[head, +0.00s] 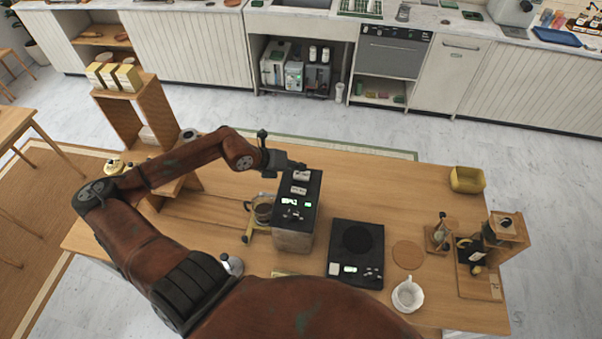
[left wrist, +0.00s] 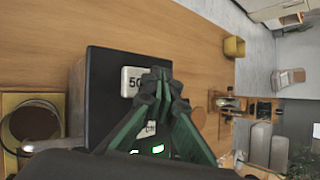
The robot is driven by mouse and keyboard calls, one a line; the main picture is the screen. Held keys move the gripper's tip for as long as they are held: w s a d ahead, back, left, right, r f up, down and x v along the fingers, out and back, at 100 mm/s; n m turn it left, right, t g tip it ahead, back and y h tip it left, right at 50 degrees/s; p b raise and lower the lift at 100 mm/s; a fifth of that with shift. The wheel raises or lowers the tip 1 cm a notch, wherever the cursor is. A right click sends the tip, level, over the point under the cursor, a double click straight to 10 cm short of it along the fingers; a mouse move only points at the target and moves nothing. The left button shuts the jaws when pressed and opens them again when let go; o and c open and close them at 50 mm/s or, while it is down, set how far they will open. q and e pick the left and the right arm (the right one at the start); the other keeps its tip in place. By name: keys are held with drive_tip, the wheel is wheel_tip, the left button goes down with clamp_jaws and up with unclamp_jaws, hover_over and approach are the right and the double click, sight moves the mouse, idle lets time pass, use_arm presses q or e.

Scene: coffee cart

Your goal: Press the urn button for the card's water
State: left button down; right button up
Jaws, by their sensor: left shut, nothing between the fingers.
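The urn (head: 293,238) is a box with a black top panel, standing mid-table. Its panel carries two pale buttons at the far end, a far button (head: 302,175) and a nearer button (head: 299,190), plus lit green displays. In the left wrist view the urn's panel (left wrist: 103,90) shows a white button marked 50 (left wrist: 132,80); another pale button is mostly hidden behind the fingers. My left gripper (head: 299,166) is shut and empty over the panel's far end. Its fingertips (left wrist: 162,80) appear beside the 50 button; I cannot tell whether they touch anything. My right gripper is out of view.
A glass server (head: 263,212) stands close left of the urn. A black scale (head: 356,248) lies to its right, with a white cup (head: 407,295), a round coaster (head: 408,254) and a wooden stand (head: 506,230) beyond. A yellow bin (head: 467,180) sits at the far right. The table behind the scale is clear.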

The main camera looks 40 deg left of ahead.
sight(300, 174)
use_arm(q)
drive_tip(key=shift+r+p, duration=1.65)
drive_tip(key=shift+r, duration=0.8)
